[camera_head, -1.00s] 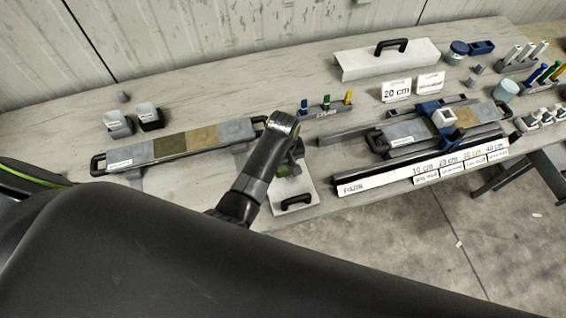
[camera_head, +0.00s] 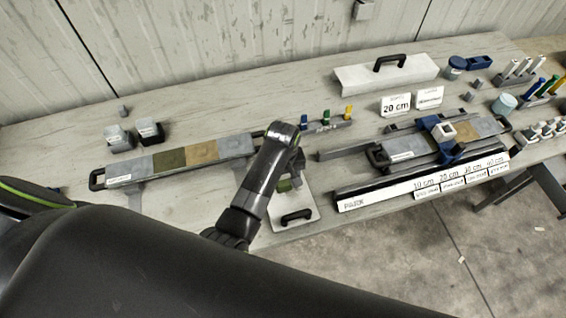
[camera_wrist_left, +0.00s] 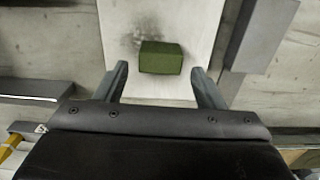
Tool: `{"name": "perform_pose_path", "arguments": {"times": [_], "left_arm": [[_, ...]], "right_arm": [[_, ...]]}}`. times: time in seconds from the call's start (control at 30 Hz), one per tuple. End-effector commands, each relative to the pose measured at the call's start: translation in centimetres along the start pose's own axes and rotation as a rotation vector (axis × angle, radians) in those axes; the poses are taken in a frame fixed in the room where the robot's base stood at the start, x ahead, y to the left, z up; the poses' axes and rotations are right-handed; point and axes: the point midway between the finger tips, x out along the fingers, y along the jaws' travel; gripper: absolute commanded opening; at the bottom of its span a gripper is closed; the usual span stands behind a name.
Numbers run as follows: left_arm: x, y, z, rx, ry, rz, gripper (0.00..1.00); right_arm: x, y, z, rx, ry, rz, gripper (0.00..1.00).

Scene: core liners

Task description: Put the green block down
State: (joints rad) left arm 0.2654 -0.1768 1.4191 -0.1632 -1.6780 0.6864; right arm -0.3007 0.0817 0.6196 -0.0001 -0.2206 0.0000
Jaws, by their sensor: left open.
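The green block (camera_wrist_left: 161,58) rests on a white board (camera_wrist_left: 185,20) in the left wrist view. It lies between and slightly beyond the fingertips of my left gripper (camera_wrist_left: 160,78), with a gap on each side. The fingers are apart and hold nothing. In the head view, the block (camera_head: 284,186) is a small green patch under my left gripper (camera_head: 292,178), partly hidden by it. The white board (camera_head: 307,201) with a black handle lies at the table's front edge. My right gripper does not show.
A long segmented core liner (camera_head: 202,154) lies to the left. Colored pegs stand in a small rack (camera_head: 325,126) behind the gripper. A black-edged rail (camera_head: 350,201) with length labels and another core box (camera_head: 404,146) lie to the right. Bare table is left of the board.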

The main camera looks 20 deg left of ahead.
Motion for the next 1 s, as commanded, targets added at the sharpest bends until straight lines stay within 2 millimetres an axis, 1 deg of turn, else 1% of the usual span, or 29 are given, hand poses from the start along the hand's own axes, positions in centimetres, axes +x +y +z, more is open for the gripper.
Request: {"name": "perform_pose_path", "arguments": {"times": [0.03, 0.3, 0.4, 0.43, 0.47, 0.5, 0.67, 1.0], "left_arm": [[-0.7, 0.1, -0.1, -0.001, 0.004, 0.004, 0.63], [-5.7, 0.1, -0.1, 0.000, 0.005, 0.004, 0.63], [-7.3, 0.1, 0.0, 0.000, 0.004, 0.004, 0.63], [-7.9, 0.1, 0.0, 0.000, 0.002, 0.003, 0.63], [-8.7, 0.1, 0.0, 0.000, 0.001, 0.002, 0.63], [-9.1, 0.1, 0.0, 0.000, 0.001, 0.002, 0.63], [-9.9, 0.0, 0.0, 0.000, 0.000, 0.000, 0.63], [-9.9, 0.0, 0.0, 0.000, 0.000, 0.000, 0.63]], "right_arm": [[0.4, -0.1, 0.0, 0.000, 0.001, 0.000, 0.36], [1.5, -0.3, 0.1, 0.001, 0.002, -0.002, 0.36], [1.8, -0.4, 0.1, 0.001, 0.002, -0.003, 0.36], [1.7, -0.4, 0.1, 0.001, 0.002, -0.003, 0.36], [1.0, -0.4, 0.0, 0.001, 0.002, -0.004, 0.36], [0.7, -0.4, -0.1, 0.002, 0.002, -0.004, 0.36], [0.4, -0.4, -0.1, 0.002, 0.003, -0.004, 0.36], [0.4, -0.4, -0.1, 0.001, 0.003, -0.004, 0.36]]}}
